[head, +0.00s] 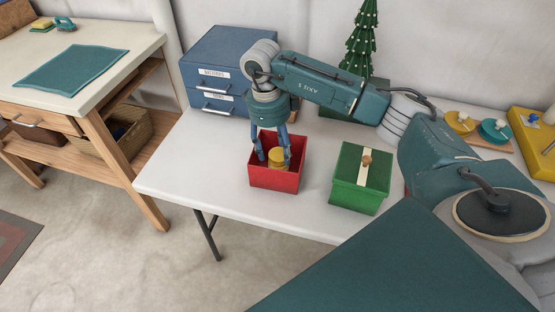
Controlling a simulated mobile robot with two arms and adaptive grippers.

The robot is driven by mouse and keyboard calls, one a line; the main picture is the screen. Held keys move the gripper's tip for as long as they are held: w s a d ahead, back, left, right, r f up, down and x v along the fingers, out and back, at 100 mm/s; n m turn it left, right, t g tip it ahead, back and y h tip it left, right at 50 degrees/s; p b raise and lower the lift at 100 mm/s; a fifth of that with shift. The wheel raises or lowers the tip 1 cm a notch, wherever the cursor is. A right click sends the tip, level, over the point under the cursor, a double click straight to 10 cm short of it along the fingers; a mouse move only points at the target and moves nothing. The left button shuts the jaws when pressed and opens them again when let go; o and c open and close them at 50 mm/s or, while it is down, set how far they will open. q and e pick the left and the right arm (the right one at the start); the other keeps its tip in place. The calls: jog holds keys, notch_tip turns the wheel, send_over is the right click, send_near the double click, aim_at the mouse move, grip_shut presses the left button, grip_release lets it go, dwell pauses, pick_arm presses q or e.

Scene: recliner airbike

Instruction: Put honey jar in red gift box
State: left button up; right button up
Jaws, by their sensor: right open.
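The red gift box (274,182) stands open on the white table. A honey jar (277,156) with a yellow top sits inside it, and its lower part is hidden by the front wall of the box. My right gripper (273,158) points down over the red box, with its blue fingers open on either side of the jar. I cannot tell whether the fingers touch the jar. My left gripper does not show.
A closed green gift box (361,178) stands right of the red box. A blue drawer cabinet (222,70) stands behind at the left, and a small green tree (362,43) at the back. The white table (205,170) is clear at the front left.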

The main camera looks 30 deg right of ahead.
jog(key=r, duration=0.7)
jog(key=shift+w+a+r+b, duration=0.1)
jog(key=shift+w+a+b, duration=0.2)
jog(key=shift+b, duration=0.1)
